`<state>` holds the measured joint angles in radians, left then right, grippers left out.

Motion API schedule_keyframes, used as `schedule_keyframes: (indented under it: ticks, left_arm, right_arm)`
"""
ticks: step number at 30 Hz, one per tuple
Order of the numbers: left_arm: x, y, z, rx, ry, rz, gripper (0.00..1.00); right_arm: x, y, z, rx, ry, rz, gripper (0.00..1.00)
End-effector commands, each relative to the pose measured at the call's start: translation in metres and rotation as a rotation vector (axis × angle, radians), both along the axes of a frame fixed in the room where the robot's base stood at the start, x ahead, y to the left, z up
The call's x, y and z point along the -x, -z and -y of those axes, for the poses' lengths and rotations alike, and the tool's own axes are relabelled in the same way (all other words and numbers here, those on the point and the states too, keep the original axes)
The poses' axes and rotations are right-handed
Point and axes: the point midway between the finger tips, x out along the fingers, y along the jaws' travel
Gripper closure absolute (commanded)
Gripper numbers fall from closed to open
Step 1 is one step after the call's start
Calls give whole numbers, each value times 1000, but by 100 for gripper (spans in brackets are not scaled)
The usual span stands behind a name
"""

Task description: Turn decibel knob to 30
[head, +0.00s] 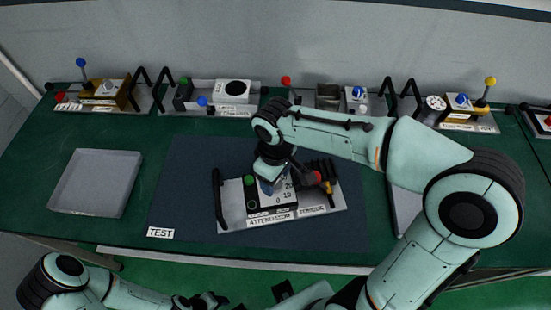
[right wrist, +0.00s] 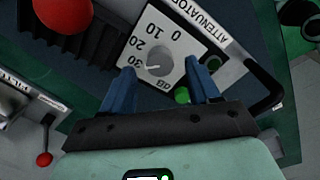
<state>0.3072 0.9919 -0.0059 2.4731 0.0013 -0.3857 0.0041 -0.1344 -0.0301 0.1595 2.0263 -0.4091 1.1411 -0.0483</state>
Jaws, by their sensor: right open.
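The attenuator unit (head: 233,213) lies on the dark mat (head: 180,190), with a white dial plate (right wrist: 188,48) marked 0, 10, 20, 30 and dB. Its grey round decibel knob (right wrist: 160,60) shows in the right wrist view. The knob's white mark points to the left, close to the 30. My right gripper (right wrist: 160,69) is open, one blue finger on each side of the knob; I cannot tell whether they touch it. In the head view this gripper (head: 270,186) covers the knob. My left gripper (head: 203,301) is low at the bottom edge, its jaws unclear.
A red ball-shaped knob (right wrist: 62,12) and a green button (right wrist: 182,95) are close to the right gripper. A grey tray (head: 97,183) stands at the left. Several other modules line the table's back edge. The mat's left part is clear.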

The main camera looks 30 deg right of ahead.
Motion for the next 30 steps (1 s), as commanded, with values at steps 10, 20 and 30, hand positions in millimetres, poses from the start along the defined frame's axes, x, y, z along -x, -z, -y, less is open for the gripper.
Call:
schedule_keyframes:
  ticks: [10, 20, 30]
  left_arm:
    - [-11, -16, 0, 0, 0, 13, 49]
    - [-16, -22, 0, 0, 0, 18, 49]
    - [-16, -22, 0, -1, 0, 18, 49]
  right_arm:
    - [-1, -81, 0, -2, -1, 7, 39]
    - [0, -113, 0, -1, -1, 2, 39]
    - [0, -113, 0, 0, -1, 1, 39]
